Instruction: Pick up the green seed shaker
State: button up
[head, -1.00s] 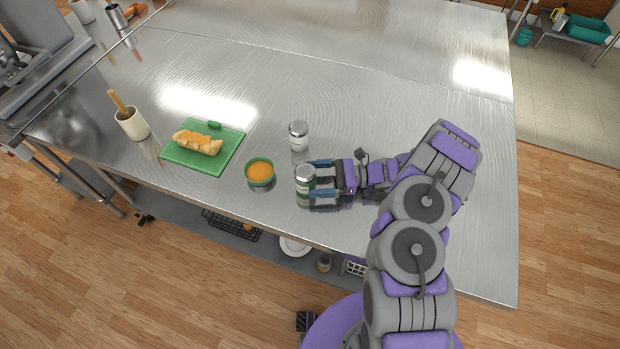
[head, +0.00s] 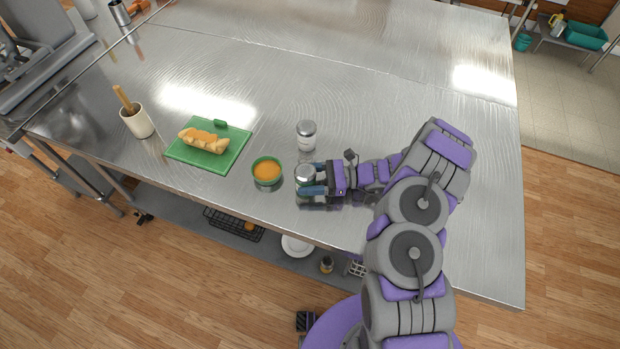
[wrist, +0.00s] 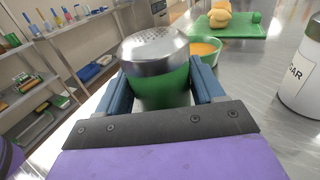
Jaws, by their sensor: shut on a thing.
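The green seed shaker (wrist: 160,85) has a perforated silver lid and a green body. In the wrist view it stands upright between the two blue fingers of my gripper (wrist: 163,92), which is shut on it. In the head view the shaker's silver lid (head: 305,173) shows between the fingertips of my gripper (head: 311,181) near the table's front edge. Most of the shaker's body is hidden by the fingers there. I cannot tell whether its base touches the table.
A second silver-lidded shaker (head: 306,136) stands just behind, with a partly visible label in the wrist view (wrist: 298,75). A green bowl of orange food (head: 267,171) is to the left. Beyond are a green board (head: 207,163) with bread (head: 203,140) and a white crock (head: 137,121).

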aim_at(311, 170)
jog(key=shift+d+f, duration=0.1)
jog(key=shift+f, duration=0.05)
jog(key=shift+c, duration=0.7)
jog(key=shift+d, duration=0.95)
jog(key=shift+w+d+r, duration=0.1)
jog(key=shift+r, duration=0.35)
jog(key=r, duration=0.1)
jog(key=a+r, duration=0.1)
jog(key=r+p, duration=0.1)
jog(key=shift+a+r, duration=0.1)
jog(key=shift+a, duration=0.15)
jog(key=s+a, duration=0.2)
jog(key=s, duration=0.2)
jog(key=s+a, duration=0.3)
jog(key=s, duration=0.1)
jog(key=s+a+r, duration=0.1)
jog(key=s+a, duration=0.2)
jog(key=s, duration=0.1)
jog(key=shift+s+a+p, duration=0.1)
jog(key=shift+s+p, duration=0.05)
jog(key=shift+p, duration=0.2)
jog(key=shift+s+a, duration=0.25)
jog(key=shift+s, duration=0.2)
jog(key=shift+d, duration=0.1)
